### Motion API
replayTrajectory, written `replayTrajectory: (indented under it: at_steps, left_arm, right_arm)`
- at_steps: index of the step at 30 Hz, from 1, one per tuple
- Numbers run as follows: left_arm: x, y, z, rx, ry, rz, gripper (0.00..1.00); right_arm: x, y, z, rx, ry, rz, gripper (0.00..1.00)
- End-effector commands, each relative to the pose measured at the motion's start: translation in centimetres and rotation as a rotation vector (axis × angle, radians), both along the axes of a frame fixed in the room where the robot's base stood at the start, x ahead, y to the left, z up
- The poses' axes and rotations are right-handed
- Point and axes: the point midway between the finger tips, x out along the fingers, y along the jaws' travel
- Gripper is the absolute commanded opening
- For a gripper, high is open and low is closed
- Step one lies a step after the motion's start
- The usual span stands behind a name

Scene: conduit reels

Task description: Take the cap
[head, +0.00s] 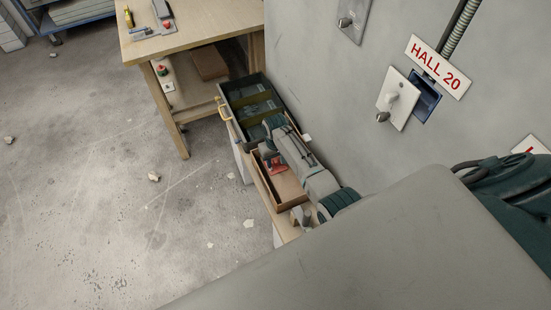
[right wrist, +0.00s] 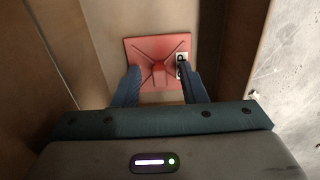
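The cap looks to be the red square plate (right wrist: 150,47) with thin diagonal ribs and a raised red knob at its middle. In the right wrist view it lies flat in a brown tray, and a small black-and-white label shows at its right edge. It also shows in the head view as a red patch (head: 276,167), partly hidden by my gripper and arm. My right gripper (right wrist: 158,70) is open above the cap, one finger on each side of the knob, with gaps to it. In the head view my right gripper (head: 269,156) points down into the tray. My left gripper is out of view.
The wooden tray (head: 288,188) has low walls close around my right gripper. Behind it is a dark divided bin (head: 233,92). The grey wall (head: 310,70) with a HALL 20 sign (head: 438,66) and switch plates rises on the right. A workbench (head: 190,25) stands further back.

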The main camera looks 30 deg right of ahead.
Motion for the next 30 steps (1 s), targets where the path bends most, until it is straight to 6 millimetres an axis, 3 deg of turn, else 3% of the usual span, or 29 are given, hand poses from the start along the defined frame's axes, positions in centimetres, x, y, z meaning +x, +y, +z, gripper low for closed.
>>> replayTrajectory:
  at_steps: [4,9,10,30]
  left_arm:
    - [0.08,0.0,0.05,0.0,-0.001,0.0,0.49]
    - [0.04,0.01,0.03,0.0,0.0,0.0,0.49]
    - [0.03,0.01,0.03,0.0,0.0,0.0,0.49]
    - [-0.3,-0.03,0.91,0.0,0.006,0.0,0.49]
  right_arm:
    - [0.01,0.01,0.04,0.0,0.0,0.0,0.36]
    - [0.01,0.01,0.05,0.0,0.0,0.0,0.03]
    - [0.01,0.01,0.05,0.0,0.0,0.0,0.0]
    - [0.01,0.01,0.89,0.0,0.0,0.0,0.0]
